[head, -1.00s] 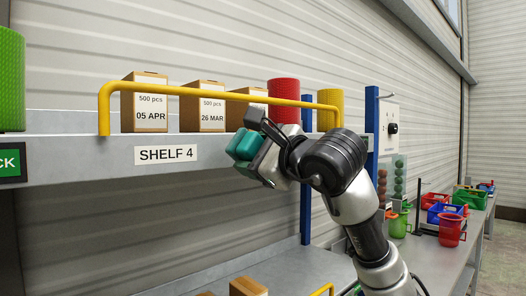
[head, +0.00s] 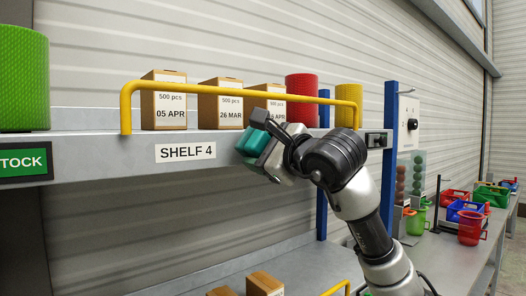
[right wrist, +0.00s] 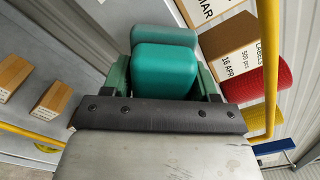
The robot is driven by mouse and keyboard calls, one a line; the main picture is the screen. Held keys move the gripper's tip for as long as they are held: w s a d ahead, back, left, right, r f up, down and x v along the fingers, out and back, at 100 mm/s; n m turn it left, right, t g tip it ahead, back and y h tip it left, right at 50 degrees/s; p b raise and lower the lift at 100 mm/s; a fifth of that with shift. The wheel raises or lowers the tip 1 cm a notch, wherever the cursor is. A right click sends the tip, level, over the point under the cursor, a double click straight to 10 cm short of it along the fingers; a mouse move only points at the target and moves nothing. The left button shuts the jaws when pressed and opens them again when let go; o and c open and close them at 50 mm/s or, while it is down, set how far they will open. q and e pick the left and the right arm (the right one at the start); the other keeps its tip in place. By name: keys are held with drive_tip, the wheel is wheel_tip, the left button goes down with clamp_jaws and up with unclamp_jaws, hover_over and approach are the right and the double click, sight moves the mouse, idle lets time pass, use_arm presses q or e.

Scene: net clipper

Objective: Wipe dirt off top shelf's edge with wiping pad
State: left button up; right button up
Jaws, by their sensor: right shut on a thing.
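The top shelf's front edge (head: 95,165) carries a SHELF 4 label (head: 186,151) and a green sign at its left. My right gripper (head: 262,148) is at this edge, just right of the label. It is shut on a teal wiping pad (head: 253,141), which also shows between the fingers in the right wrist view (right wrist: 165,70). The pad is at or very close to the edge; I cannot tell if it touches. No dirt can be made out on the visible part of the edge; the part behind the gripper is hidden. My left gripper is not in view.
A yellow rail (head: 215,88) runs above the shelf's front. Behind it stand cardboard boxes (head: 163,105), a red roll (head: 301,90) and a yellow roll (head: 348,100). A green roll (head: 24,80) stands at the left. A blue post (head: 389,125) rises at the right end.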

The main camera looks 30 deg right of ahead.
drive_tip(key=shift+w+p, duration=0.3)
drive_tip(key=shift+w, duration=0.6)
drive_tip(key=shift+d+b, duration=0.3)
drive_tip(key=shift+d, duration=1.5)
drive_tip(key=shift+w+d, duration=0.15)
drive_tip(key=shift+d, duration=0.45)
drive_tip(key=shift+d+p, duration=0.65)
drive_tip(key=shift+d, duration=4)
drive_tip(key=shift+a, duration=7.2)
drive_tip(key=shift+s, duration=0.25)
